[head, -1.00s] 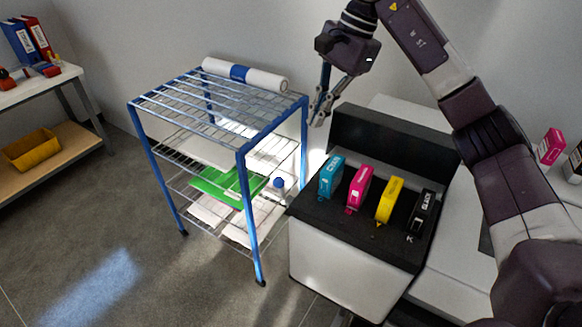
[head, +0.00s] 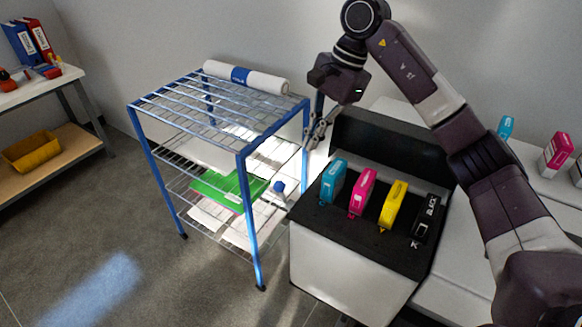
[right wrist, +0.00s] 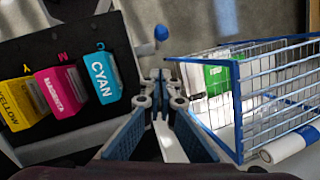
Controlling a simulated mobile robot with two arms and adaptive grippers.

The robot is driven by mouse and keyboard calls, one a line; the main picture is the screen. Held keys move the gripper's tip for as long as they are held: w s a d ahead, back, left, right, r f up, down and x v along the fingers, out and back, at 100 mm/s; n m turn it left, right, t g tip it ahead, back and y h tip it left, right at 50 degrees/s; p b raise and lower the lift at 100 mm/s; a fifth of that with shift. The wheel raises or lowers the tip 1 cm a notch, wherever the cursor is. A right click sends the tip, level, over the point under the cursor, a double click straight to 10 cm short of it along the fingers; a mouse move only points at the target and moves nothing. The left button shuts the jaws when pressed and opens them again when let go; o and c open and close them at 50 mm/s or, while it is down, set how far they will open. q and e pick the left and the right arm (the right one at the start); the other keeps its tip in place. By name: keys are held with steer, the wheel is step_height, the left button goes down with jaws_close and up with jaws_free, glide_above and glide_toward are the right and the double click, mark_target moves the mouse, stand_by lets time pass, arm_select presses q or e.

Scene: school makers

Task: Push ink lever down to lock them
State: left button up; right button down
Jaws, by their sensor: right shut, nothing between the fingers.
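The ink lever (head: 279,187) has a blue ball knob and sticks out from the left side of the black and white printer (head: 345,262). Its knob also shows in the right wrist view (right wrist: 161,33), beyond the fingertips. Cyan (head: 333,181), magenta (head: 362,191), yellow (head: 394,206) and black (head: 427,219) cartridges stand in the printer's top. My right gripper (head: 314,136) is shut and empty, above the printer's left back corner and apart from the lever. In the right wrist view its fingers (right wrist: 158,76) point towards the knob. My left gripper is out of view.
A blue wire rack (head: 243,153) with a white roll (head: 246,77) on top stands close to the printer's left side, leaving a narrow gap by the lever. A counter with cartridge boxes (head: 556,152) is at the right. The floor at left is clear.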

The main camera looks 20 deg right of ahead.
steer(key=p, duration=0.2)
glide_toward(282, 193)
steer(key=w+d+f, duration=0.1)
steer(key=w+d, duration=0.1)
steer(key=d, duration=0.1)
steer(key=a+f, duration=0.1)
steer(key=a+f+p, duration=0.1)
steer(key=a, duration=0.1)
steer(key=shift+s+a+f, duration=0.3)
steer(key=shift+s+f, duration=0.05)
